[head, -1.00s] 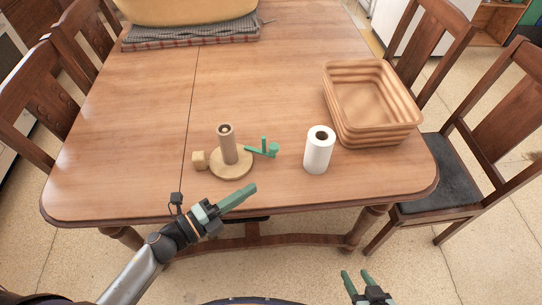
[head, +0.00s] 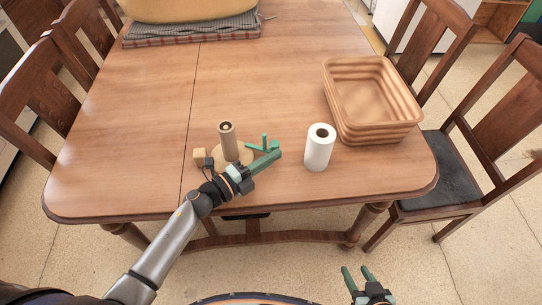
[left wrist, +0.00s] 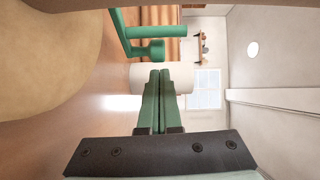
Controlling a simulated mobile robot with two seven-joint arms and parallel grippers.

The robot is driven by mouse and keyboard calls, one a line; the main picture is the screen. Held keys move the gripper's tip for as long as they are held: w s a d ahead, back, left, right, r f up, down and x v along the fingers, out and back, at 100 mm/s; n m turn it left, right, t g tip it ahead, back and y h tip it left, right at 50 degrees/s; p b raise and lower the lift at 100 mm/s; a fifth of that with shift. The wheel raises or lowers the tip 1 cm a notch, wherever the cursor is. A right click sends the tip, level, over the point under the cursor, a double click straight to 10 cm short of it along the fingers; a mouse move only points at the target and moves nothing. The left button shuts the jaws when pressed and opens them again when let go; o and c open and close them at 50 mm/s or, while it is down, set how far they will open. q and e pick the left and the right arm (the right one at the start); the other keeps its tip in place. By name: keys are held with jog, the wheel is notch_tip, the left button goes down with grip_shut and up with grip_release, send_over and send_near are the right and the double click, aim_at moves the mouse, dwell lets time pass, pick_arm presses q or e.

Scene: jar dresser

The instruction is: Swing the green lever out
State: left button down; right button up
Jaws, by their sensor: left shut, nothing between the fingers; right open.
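The green lever (head: 262,146) sticks out to the right from a round wooden base (head: 246,156) with an upright wooden post (head: 228,141). A small peg stands up from the lever. In the left wrist view the lever (left wrist: 143,42) is close, just beyond and left of my fingertips. My left gripper (head: 278,154) is shut and empty, its fingertips beside the lever's outer end on the near side. I cannot tell whether they touch. My left wrist hides part of the base. My right gripper (head: 357,273) is open and empty, off the table's near edge.
A white paper roll (head: 319,151) stands right of the lever, a short gap from my left fingertips. A wooden basket (head: 371,104) sits at the back right. A small wooden block (head: 199,155) is at the base's left. The table's middle is clear.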

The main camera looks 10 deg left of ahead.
pick_arm(q)
jog(key=shift+w+a, duration=0.1)
jog(key=shift+w, duration=0.65)
jog(key=shift+s, duration=0.1)
